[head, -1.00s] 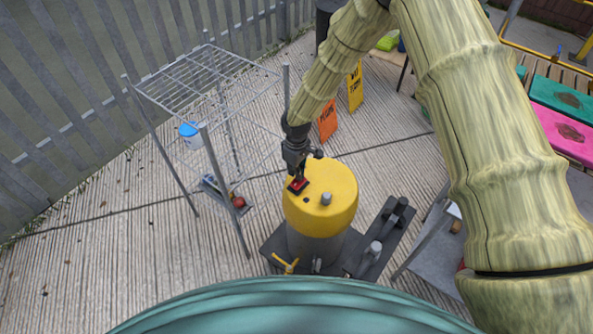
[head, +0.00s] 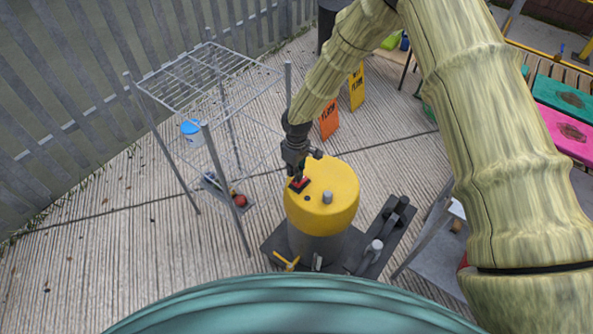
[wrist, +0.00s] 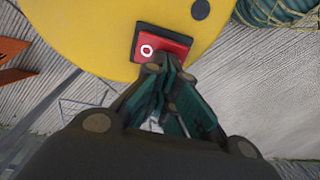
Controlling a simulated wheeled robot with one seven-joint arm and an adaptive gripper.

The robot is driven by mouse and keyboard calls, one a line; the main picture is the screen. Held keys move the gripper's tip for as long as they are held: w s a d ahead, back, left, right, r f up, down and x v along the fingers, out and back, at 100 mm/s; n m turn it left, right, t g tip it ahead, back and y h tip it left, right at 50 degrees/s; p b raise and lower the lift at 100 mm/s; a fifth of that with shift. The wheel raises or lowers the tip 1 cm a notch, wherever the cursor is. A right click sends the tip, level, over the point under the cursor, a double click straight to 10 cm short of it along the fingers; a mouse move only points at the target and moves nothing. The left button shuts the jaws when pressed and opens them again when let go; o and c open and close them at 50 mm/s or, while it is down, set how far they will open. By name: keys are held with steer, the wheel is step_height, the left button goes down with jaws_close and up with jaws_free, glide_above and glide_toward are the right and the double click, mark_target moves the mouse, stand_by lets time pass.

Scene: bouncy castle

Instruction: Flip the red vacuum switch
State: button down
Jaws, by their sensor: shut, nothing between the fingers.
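The yellow-topped vacuum (head: 335,205) stands upright on a dark base. Its red switch (head: 300,184) sits in a black frame on the left part of the yellow top. In the wrist view the red switch (wrist: 168,48) shows a white ring mark on its left part. My gripper (wrist: 172,62) is shut and empty. Its fingertips are at the lower edge of the switch in the wrist view and cover part of it. In the head view my gripper (head: 299,176) comes down from above onto the switch; whether it presses on it I cannot tell.
Orange (head: 329,119) and yellow (head: 356,88) floor signs stand behind. A grey table (head: 440,240) is to the right. Open decking lies at the left.

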steer(key=r, duration=0.1)
steer(key=r+p, duration=0.1)
steer(key=r, duration=0.1)
steer(key=r+p, duration=0.1)
steer(key=shift+w+d+r, duration=0.2)
steer(key=shift+w+d, duration=0.15)
steer(key=shift+w, duration=0.05)
steer(key=shift+w+r+b, duration=0.1)
steer(key=shift+b, duration=0.2)
step_height(320, 180, up, 9)
steer(key=w+d+b, duration=0.1)
steer(key=b, duration=0.2)
steer(key=shift+w, duration=0.2)
steer(key=shift+d, duration=0.1)
